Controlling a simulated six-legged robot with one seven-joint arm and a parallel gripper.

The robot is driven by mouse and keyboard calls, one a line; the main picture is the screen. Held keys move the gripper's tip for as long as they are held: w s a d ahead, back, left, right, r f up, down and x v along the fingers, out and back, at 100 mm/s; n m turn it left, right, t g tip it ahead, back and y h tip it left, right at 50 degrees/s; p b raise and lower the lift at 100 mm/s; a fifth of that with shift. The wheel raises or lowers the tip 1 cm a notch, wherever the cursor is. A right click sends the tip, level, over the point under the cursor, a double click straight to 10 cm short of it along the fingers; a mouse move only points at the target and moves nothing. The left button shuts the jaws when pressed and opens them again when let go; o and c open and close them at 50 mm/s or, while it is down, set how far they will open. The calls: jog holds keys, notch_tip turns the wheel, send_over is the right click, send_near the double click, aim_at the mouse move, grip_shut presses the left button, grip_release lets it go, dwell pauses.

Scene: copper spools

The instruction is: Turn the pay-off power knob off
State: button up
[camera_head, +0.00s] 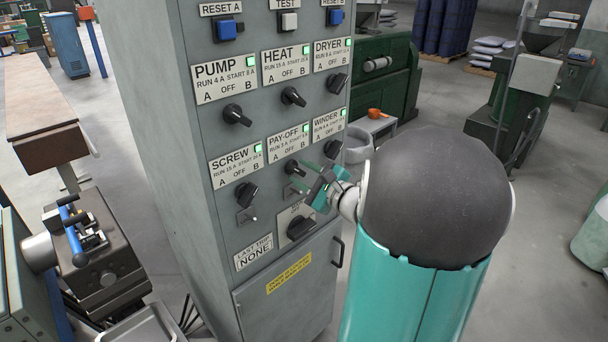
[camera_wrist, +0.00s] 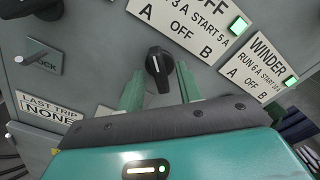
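The pay-off knob (camera_head: 297,168) is a black rotary knob below the PAY-OFF label (camera_head: 289,142) on the grey cabinet. In the wrist view the knob (camera_wrist: 158,65) points up in the picture, toward the A on its label (camera_wrist: 182,28). The green lamp (camera_wrist: 238,26) on that label is lit. My gripper (camera_head: 313,183) is close to the panel by this knob. In the wrist view my gripper (camera_wrist: 159,88) is open, with one teal finger on each side of the knob and gaps between. How deep the fingertips reach around it is unclear.
The winder knob (camera_head: 333,148) is to the right, the screw knob (camera_head: 246,193) to the left. A small lock toggle (camera_wrist: 36,58) sits left of my fingers. A larger black knob (camera_head: 300,227) is below. The cabinet door has a protruding handle (camera_head: 338,252).

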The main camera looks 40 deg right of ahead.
jog(key=shift+c, duration=0.3)
grip_shut()
jog(key=shift+m, duration=0.3)
jog(key=m, duration=0.4)
jog(key=shift+m, duration=2.2)
jog(key=shift+o, duration=0.3)
grip_release()
